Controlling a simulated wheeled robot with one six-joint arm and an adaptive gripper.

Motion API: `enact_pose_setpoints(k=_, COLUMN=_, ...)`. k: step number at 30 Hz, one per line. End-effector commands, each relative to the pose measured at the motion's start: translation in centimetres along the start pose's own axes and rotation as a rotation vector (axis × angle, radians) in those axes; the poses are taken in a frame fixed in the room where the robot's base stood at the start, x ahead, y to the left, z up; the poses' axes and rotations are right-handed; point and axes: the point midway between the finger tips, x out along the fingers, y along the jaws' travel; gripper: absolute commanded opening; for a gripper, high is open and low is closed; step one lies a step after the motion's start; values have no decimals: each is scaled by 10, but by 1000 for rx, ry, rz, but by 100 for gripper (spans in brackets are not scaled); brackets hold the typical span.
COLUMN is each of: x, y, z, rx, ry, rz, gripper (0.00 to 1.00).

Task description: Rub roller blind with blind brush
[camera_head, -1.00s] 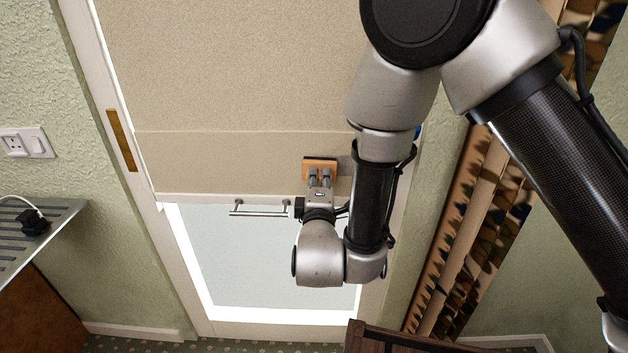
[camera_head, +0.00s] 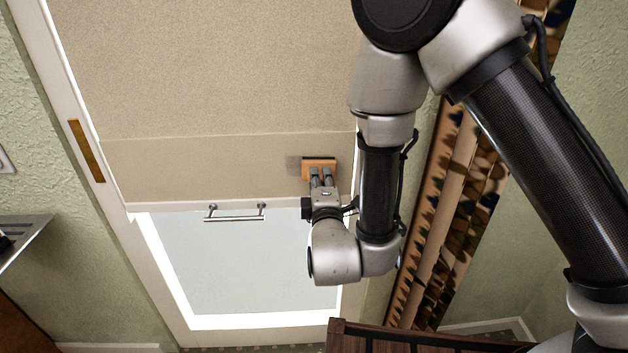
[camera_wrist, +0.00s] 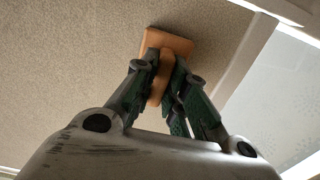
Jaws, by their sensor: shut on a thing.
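The roller blind (camera_head: 200,80) is a beige fabric panel pulled most of the way down a white-framed door or window. It also fills the left of the wrist view (camera_wrist: 60,60). The blind brush (camera_head: 320,164) is a small orange-brown block with a dark edge, near the blind's lower right. My gripper (camera_head: 321,180) is shut on the brush's grip, which shows between the fingers in the wrist view (camera_wrist: 158,88). The brush lies at or very close to the blind's face. Its bristle side is hidden, so I cannot tell firm contact.
A metal bar handle (camera_head: 235,212) sits below the blind, left of my gripper. A camouflage-patterned panel (camera_head: 455,200) stands to the right. Dark wooden furniture (camera_head: 400,340) is at the bottom. A grey shelf (camera_head: 25,235) is at the far left.

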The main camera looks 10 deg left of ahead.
Motion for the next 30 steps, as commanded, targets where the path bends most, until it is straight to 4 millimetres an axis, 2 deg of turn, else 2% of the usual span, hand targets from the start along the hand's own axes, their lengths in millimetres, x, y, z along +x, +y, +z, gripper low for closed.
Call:
enact_pose_setpoints(k=9, x=-1, y=1, z=29, rx=-1, ry=-4, rz=0, gripper=0)
enact_pose_setpoints(k=13, x=1, y=2, z=31, rx=1, ry=-1, rz=1, gripper=0)
enact_pose_setpoints(k=19, x=2, y=2, z=25, rx=0, ry=0, rz=1, gripper=0)
enact_pose_setpoints(k=30, x=0, y=0, z=-6, rx=2, ry=0, rz=1, gripper=0)
